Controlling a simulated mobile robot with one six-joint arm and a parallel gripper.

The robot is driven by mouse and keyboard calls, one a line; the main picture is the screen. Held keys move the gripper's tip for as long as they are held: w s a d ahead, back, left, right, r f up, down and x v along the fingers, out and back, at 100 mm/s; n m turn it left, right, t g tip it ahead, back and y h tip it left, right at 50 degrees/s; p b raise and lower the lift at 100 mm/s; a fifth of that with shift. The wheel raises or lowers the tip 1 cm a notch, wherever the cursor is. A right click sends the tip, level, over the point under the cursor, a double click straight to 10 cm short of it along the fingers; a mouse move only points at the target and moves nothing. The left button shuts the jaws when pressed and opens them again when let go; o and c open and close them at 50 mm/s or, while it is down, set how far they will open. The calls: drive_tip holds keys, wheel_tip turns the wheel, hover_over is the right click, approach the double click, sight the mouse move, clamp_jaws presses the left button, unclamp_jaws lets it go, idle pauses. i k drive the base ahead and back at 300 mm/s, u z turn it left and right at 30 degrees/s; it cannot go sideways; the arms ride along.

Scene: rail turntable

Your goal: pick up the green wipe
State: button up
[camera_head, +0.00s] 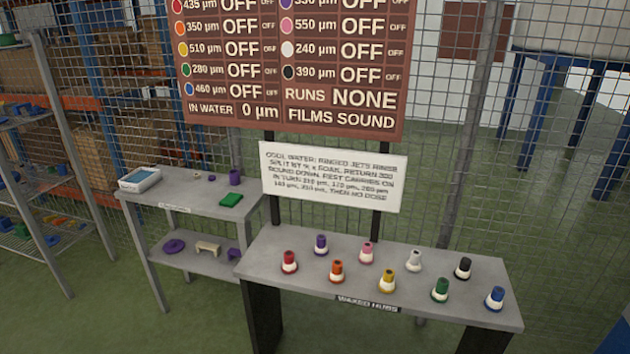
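A flat green folded piece, which looks like the green wipe (231,199), lies near the right front of the grey left table (190,188). It lies apart from the other things there. My gripper is not in view.
The left table also holds a white and blue tray-like box (139,179) and a purple cup (235,177). Its lower shelf bears a purple disc (174,246) and a beige stand (208,248). The right table (320,270) carries several coloured hubs. Wire mesh stands behind; open green floor (110,320) lies in front.

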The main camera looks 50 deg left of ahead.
sight(230, 201)
drive_tip(key=u, duration=0.7)
drive_tip(key=k, duration=0.1)
drive_tip(key=u, duration=1.6)
drive_tip(key=i, duration=0.5)
drive_tip(key=u, duration=0.2)
drive_tip(key=k, duration=0.5)
drive_tip(key=u, duration=0.4)
drive_tip(key=i, duration=2.05)
drive_tip(key=z, duration=0.7)
drive_tip(key=i, duration=0.6)
drive_tip(key=z, duration=0.4)
